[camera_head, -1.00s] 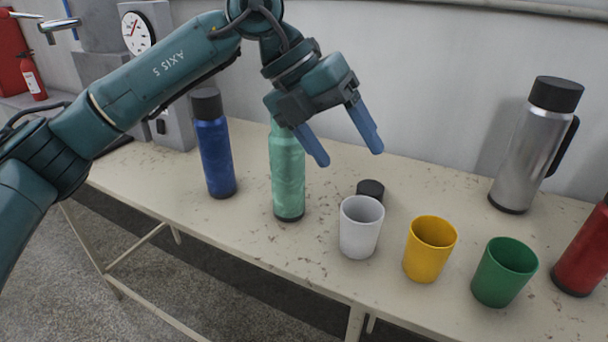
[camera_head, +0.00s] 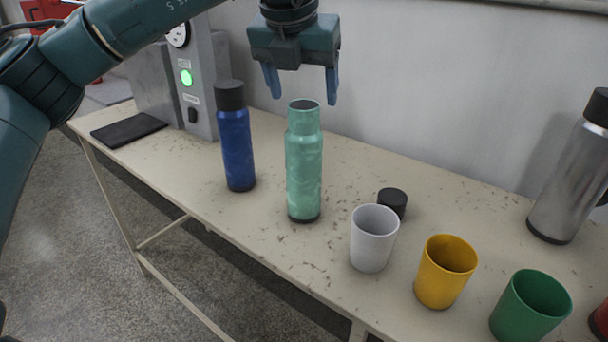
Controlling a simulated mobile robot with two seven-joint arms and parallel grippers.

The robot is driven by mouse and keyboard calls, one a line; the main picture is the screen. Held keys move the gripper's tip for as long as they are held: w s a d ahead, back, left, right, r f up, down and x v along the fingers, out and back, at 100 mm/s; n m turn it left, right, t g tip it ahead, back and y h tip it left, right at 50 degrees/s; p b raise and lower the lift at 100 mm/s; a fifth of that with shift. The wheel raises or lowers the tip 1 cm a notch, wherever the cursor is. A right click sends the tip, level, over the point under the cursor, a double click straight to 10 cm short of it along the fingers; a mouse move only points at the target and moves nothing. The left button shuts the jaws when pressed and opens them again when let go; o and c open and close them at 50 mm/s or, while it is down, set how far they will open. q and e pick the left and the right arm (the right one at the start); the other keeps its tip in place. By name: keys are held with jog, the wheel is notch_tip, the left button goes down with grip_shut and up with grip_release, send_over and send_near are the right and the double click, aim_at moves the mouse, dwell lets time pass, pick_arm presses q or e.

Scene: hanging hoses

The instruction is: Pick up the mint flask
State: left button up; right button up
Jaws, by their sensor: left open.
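The mint flask (camera_head: 304,168) stands upright on the table, its top open and without a cap. A black cap (camera_head: 393,202) lies on the table to its right, behind the white cup. My left gripper (camera_head: 302,90) is open and empty, fingers pointing down. In the picture its fingers show on either side of and just above the flask's mouth, and they appear apart from it. How far behind or in front of the flask they are, I cannot tell. My right gripper is not in view.
A blue flask (camera_head: 238,148) with a black cap stands close to the left. White (camera_head: 372,245), yellow (camera_head: 444,275) and green (camera_head: 530,308) cups stand to the right. A steel jug (camera_head: 567,185) stands at far right. A grey box (camera_head: 203,85) with a green light is behind left.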

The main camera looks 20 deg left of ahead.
aim_at(304, 108)
pick_arm(q)
jog(key=x, duration=0.3)
jog(key=p+x, duration=0.1)
jog(key=x, duration=0.1)
jog(key=shift+w+a+r, duration=0.2)
jog(key=shift+w+a, duration=0.1)
jog(key=shift+a, duration=0.05)
jog(key=shift+w+f, duration=0.15)
jog(key=shift+f, duration=0.15)
grip_shut()
